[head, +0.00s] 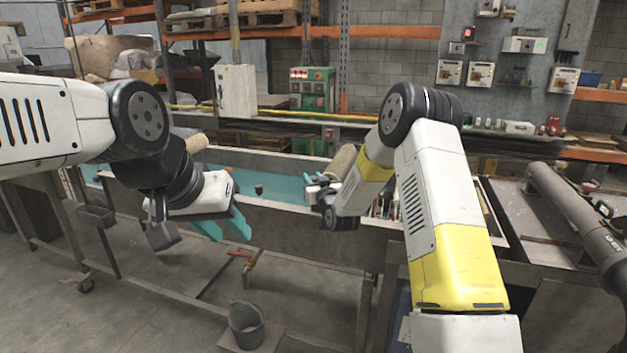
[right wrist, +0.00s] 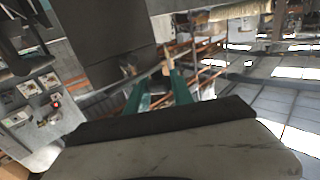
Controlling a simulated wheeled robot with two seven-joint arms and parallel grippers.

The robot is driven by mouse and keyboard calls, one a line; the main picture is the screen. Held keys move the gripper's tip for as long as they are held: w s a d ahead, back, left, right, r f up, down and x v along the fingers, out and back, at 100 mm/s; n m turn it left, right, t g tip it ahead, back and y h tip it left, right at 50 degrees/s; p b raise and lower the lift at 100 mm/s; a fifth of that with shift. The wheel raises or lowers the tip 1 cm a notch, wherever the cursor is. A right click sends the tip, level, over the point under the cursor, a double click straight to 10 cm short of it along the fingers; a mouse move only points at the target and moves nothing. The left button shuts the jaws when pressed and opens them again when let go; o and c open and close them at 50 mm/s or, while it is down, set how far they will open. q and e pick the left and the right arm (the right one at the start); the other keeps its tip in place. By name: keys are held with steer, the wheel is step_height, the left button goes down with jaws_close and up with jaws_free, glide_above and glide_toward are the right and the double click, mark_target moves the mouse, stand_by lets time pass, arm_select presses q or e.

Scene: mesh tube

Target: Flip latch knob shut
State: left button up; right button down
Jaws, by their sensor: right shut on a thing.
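My right gripper (head: 315,181) is at the rim of the long trough, its teal fingers pointing left. In the right wrist view its two fingers (right wrist: 160,80) are close around something small. A small tan piece (right wrist: 166,68) shows at their tips; it appears to be the latch knob, but its shape and position are hard to make out. My left gripper (head: 224,227) hangs in front of the trough, its teal fingers apart with nothing between them. A small dark knob (head: 258,190) stands on the trough, apart from both grippers.
The long trough (head: 290,220) with a teal inside runs across the middle. A tan roller (head: 341,160) shows behind my right wrist. A grey bucket (head: 246,325) stands on the floor below. A thick dark pipe (head: 575,215) lies at right. Floor at left front is clear.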

steer(key=shift+d+n+g+y, duration=0.1)
steer(key=shift+n+g+y, duration=0.4)
steer(key=shift+y, duration=0.4)
steer(key=shift+n+y, duration=0.5)
steer(key=c, duration=1.1)
jaws_free()
steer(key=v, duration=0.7)
steer(key=shift+s, duration=0.35)
